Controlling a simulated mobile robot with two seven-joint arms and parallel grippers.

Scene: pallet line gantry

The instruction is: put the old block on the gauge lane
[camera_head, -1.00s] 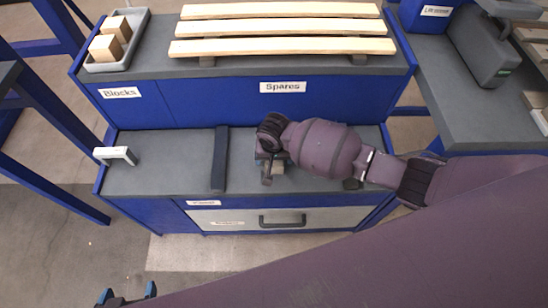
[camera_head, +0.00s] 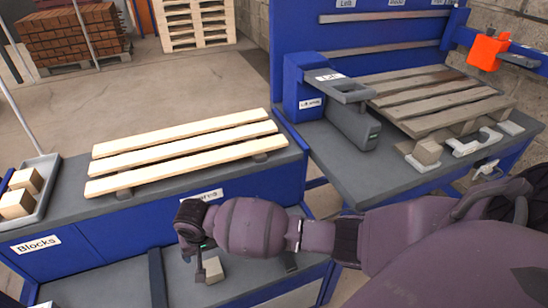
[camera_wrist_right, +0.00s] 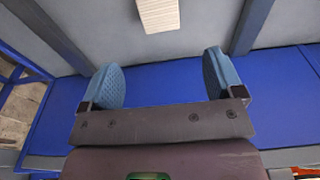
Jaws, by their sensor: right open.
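A light wooden block (camera_head: 213,270) lies on the grey lower bench (camera_head: 240,284), just beside my right gripper (camera_head: 200,262) in the head view. In the right wrist view the right gripper (camera_wrist_right: 167,82) is open and empty. Its two blue pads are wide apart, and the block (camera_wrist_right: 158,14) lies beyond the tips, apart from them. Another block (camera_head: 428,151) stands on the right bench near the damaged-looking grey pallet. I cannot tell from markings which block is the old one, and no gauge lane label is readable. My left gripper is not in view.
Dark strips (camera_head: 156,276) cross the lower bench on both sides of the block. Pale slats (camera_head: 180,150) lie on the upper bench. A grey tray (camera_head: 41,197) of blocks stands at left. The right bench carries a grey pallet (camera_head: 440,97) and white brackets (camera_head: 465,146).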

